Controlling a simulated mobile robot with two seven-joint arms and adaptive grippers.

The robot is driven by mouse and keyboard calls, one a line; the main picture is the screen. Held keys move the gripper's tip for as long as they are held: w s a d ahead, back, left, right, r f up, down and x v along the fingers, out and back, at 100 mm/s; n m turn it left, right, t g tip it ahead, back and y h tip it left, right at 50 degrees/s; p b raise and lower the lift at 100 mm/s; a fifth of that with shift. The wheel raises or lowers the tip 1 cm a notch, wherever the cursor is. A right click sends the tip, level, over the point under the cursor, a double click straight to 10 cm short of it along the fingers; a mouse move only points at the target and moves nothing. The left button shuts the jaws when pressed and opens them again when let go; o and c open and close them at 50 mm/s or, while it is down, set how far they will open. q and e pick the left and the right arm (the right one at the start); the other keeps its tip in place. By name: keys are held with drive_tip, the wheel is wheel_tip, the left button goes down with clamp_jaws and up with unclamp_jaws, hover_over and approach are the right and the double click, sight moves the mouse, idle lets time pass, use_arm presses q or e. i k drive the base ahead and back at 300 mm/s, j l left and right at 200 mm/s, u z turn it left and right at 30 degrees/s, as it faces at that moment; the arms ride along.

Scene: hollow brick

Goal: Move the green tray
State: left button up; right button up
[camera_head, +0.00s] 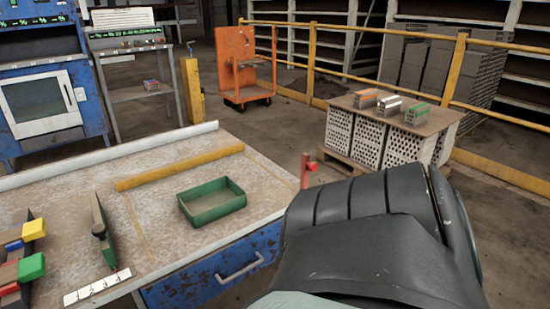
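The green tray (212,206) is a small, shallow rectangular box. It sits on the worn worktable (185,255), near the table's right edge and in front of a yellow bar (180,166). It looks empty, and nothing touches it. A large dark grey arm link of mine fills the lower right of the view, to the right of the tray. Neither of my grippers shows in this view.
Left of the tray lie a narrow green-edged tool (103,230) with a dark knob, a white strip (97,287) and coloured blocks (33,267). A brick stack (368,138) carries several small objects. An orange cart (243,65) stands behind. Open floor separates table and stack.

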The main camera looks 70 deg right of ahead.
sight(203, 205)
drive_tip(key=l+z, duration=0.1)
drive_tip(key=z, duration=0.3)
drive_tip(key=i+l+z, duration=0.1)
drive_tip(key=z, duration=0.3)
drive_tip(key=l+z, duration=0.1)
drive_tip(key=z, duration=0.3)
drive_tip(key=i+z, duration=0.15)
drive_tip(key=z, duration=0.25)
drive_tip(key=i+l, duration=0.2)
drive_tip(key=l+u, duration=0.1)
drive_tip(key=l, duration=0.25)
drive_tip(key=k, duration=0.05)
